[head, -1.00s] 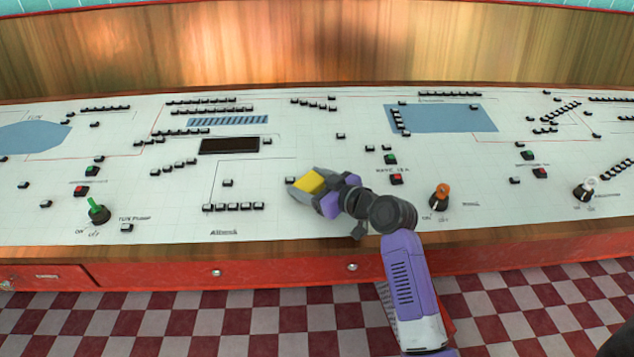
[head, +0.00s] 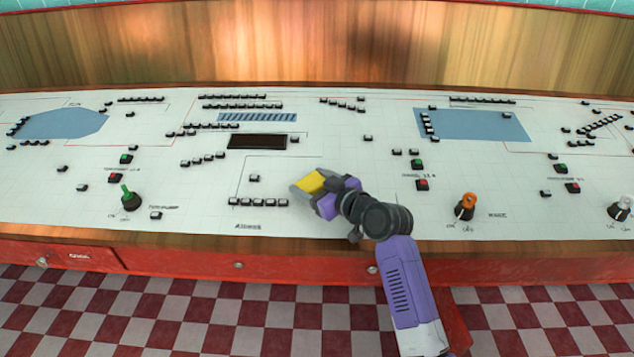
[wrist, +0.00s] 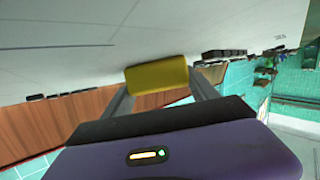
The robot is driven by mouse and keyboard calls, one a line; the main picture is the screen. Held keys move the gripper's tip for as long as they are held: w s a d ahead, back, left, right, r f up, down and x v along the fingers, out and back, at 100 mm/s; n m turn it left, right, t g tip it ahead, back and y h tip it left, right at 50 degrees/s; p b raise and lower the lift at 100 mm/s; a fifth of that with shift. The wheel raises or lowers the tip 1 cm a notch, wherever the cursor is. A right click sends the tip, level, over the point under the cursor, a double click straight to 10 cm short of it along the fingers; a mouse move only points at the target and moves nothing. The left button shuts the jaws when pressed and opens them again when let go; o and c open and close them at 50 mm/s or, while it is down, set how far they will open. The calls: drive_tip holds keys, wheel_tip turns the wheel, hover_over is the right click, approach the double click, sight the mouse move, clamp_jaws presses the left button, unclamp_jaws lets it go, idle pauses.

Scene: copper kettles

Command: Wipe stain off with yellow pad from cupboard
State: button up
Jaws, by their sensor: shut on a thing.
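My gripper (head: 308,188) is shut on a yellow pad (head: 313,182) and holds it over the white panel top (head: 290,165), left of my arm. The wrist view shows the pad (wrist: 158,78) between the two grey fingers, close to the white surface (wrist: 60,45). I cannot tell for sure whether the pad touches the surface. No clear stain shows in either view; the area under the gripper is hidden. A red-fronted drawer (head: 90,257) is at the left of the console front.
Black button rows (head: 258,202) lie just left of the gripper. Knobs stand up at the green switch (head: 131,202) and the orange switch (head: 466,207). A wooden back panel (head: 300,45) rises behind. Checkered floor (head: 200,310) lies in front.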

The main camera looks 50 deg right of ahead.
sight(299, 184)
drive_tip(key=shift+w+a, duration=1.15)
drive_tip(key=shift+w, duration=0.3)
drive_tip(key=shift+s+a+r+p, duration=0.15)
drive_tip(key=shift+r+p, duration=0.8)
drive_tip(key=shift+r, duration=0.05)
drive_tip(key=shift+s+a+r+p, duration=0.1)
drive_tip(key=shift+r+p, duration=0.8)
drive_tip(key=shift+r, duration=0.05)
drive_tip(key=shift+s+a+r+p, duration=0.15)
drive_tip(key=shift+r+p, duration=0.8)
drive_tip(key=shift+r, duration=0.05)
drive_tip(key=r+p, duration=0.1)
drive_tip(key=r, duration=0.1)
drive_tip(key=r+p, duration=0.1)
drive_tip(key=shift+s+a+p, duration=0.2)
drive_tip(key=shift+a+p, duration=0.05)
drive_tip(key=shift+p, duration=0.05)
